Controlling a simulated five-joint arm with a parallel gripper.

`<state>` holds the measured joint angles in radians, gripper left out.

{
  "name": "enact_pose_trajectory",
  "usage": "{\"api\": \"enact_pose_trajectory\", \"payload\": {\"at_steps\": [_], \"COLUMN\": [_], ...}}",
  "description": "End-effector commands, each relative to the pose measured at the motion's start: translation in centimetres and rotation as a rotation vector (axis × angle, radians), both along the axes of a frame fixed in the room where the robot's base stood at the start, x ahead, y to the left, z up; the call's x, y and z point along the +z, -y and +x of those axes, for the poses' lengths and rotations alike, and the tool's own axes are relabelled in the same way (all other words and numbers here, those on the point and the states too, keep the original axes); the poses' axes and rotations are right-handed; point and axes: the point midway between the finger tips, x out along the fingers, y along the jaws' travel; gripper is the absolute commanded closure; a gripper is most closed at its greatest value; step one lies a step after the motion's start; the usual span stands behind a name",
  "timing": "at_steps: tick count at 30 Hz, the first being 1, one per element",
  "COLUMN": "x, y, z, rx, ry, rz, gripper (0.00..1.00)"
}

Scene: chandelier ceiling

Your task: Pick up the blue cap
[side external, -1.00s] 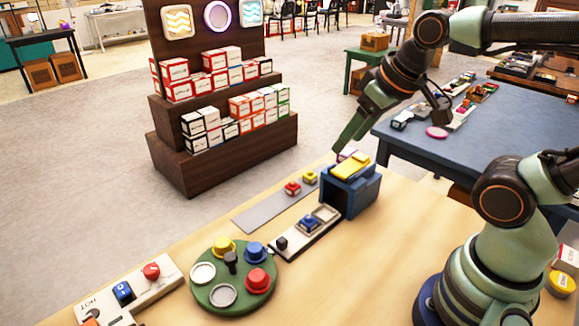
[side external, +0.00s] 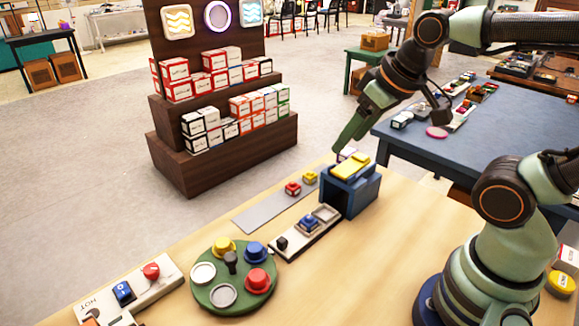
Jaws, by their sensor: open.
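A blue cap (side external: 255,251) sits at the upper right of a round green turntable (side external: 238,306) on the wooden table. A yellow cap (side external: 223,246) and a red cap (side external: 258,280) stand on the same turntable, around a dark central knob (side external: 231,260). A smaller blue piece (side external: 309,222) sits on a grey panel to the right. My gripper (side external: 350,140) hangs above and behind the blue box with the yellow top, well to the upper right of the blue cap. Its jaws are open, and nothing shows between them.
The blue box (side external: 358,193) with a yellow top stands at the table's far edge. A switch panel (side external: 135,293) lies at lower left. The front middle of the table is clear.

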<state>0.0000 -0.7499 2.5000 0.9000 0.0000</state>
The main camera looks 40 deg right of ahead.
Motion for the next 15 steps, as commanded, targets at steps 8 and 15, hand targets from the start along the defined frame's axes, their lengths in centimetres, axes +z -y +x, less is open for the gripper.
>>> {"api": "enact_pose_trajectory", "payload": {"at_steps": [8,15], "x": [0.0,0.0], "y": [0.0,-1.1], "z": [0.0,1.1], "rx": [0.0,-0.105], "ry": [0.0,-0.047], "rz": [0.0,0.072], "gripper": [0.23,0.23]}}
